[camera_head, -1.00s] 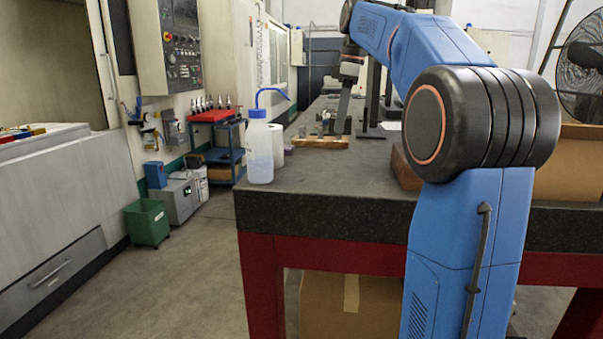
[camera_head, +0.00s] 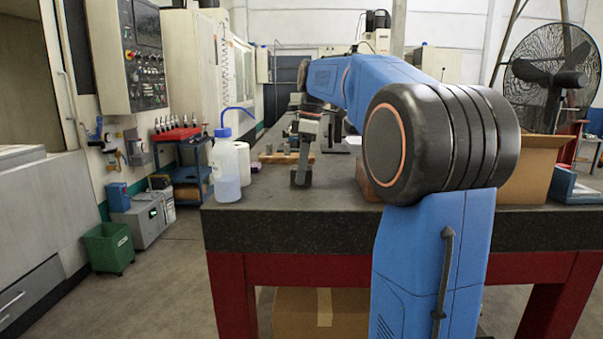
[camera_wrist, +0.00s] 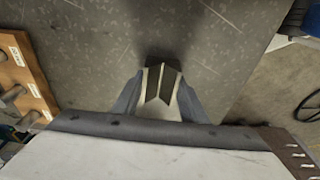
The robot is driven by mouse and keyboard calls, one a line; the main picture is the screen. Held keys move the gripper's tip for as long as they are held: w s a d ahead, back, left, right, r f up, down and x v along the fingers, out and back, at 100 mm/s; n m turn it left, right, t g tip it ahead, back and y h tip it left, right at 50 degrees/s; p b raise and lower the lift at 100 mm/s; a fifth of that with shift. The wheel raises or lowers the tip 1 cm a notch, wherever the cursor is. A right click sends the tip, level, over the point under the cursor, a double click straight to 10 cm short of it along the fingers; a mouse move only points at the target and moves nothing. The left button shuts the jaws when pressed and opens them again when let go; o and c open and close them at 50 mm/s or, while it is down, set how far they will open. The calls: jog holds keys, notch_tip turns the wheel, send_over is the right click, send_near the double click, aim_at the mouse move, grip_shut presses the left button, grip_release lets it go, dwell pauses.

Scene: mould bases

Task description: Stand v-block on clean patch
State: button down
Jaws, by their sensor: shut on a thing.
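The v-block (camera_wrist: 158,84) is a small metal block with a V-shaped groove, seen in the wrist view at the middle. My gripper (camera_wrist: 157,100) is shut on it, with one finger on each side. In the head view my gripper (camera_head: 301,178) points down low over the dark stone table top (camera_head: 330,220), left of my arm. The block is hard to make out there. I cannot tell whether it touches the table. A dark shadow lies beside it in the wrist view. I cannot make out a distinct clean patch.
A wash bottle (camera_head: 226,165) and a white roll (camera_head: 243,162) stand at the table's left edge. A wooden board (camera_head: 272,157) with pegs lies behind my gripper; it also shows in the wrist view (camera_wrist: 36,88). An open cardboard box (camera_head: 528,165) is at the right.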

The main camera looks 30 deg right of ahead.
jog(key=shift+f, duration=0.3)
jog(key=shift+f, duration=0.15)
jog(key=c, duration=1.1)
grip_release()
jog(key=r, duration=0.4)
jog(key=d+r, duration=0.1)
jog(key=r, duration=0.3)
jog(key=s+r, duration=0.1)
jog(key=r, duration=0.3)
jog(key=shift+d+r, duration=0.1)
jog(key=shift+d, duration=0.15)
